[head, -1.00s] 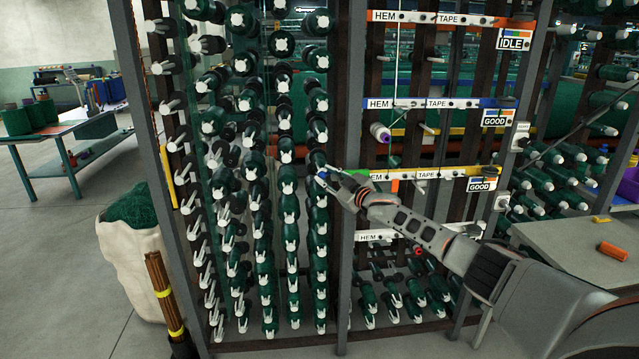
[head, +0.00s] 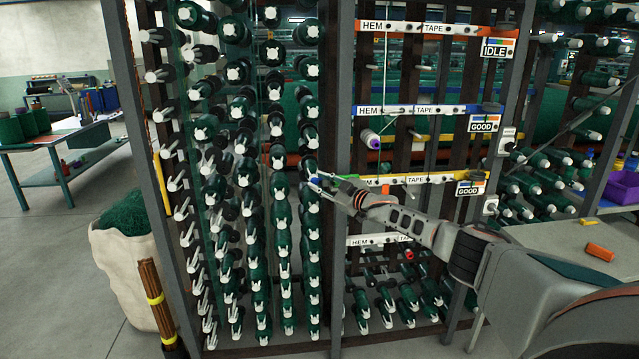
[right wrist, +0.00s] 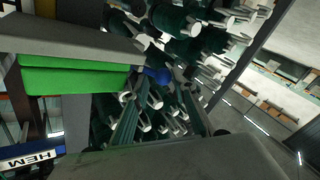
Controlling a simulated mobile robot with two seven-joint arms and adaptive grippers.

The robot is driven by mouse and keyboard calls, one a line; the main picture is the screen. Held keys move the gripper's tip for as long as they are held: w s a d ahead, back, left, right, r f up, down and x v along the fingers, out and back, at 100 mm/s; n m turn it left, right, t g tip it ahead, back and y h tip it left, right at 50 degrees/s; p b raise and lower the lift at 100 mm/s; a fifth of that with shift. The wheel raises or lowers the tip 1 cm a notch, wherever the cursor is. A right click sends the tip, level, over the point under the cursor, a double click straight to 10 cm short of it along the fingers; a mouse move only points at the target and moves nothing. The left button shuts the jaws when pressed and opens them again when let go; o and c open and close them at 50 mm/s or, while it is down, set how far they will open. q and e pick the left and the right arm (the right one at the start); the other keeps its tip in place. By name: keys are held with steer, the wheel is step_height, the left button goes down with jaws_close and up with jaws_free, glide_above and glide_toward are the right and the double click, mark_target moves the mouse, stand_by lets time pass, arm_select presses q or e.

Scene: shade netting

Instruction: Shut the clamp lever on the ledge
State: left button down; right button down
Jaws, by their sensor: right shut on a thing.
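My right gripper (head: 318,184) reaches in from the right to the left end of the third white rail, the ledge labelled HEM and TAPE (head: 395,180). A small blue knob shows at its fingertips, and it also shows in the right wrist view (right wrist: 157,75). The knob looks like the tip of the clamp lever, and the gripper is shut on it. A green part (right wrist: 75,80) lies beside a grey finger; I cannot tell whether it belongs to the clamp. The clamp body and lever angle are mostly hidden. My left gripper is out of view.
A dense bank of green spools (head: 240,180) stands just left of and behind the gripper. A grey frame post (head: 337,100) is close by. A white spool with a purple end (head: 370,140) hangs above. An orange cylinder (head: 600,252) lies on the right table.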

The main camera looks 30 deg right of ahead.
steer(key=c, duration=1.7)
jaws_free()
steer(key=shift+d, duration=0.45)
steer(key=shift+o, duration=0.7)
steer(key=shift+f, duration=0.1)
steer(key=shift+a, duration=0.15)
steer(key=shift+s+f, duration=0.15)
steer(key=shift+s, duration=0.4)
steer(key=s+d, duration=0.2)
steer(key=s, duration=0.8)
steer(key=shift+s, duration=0.35)
steer(key=shift+d, duration=0.1)
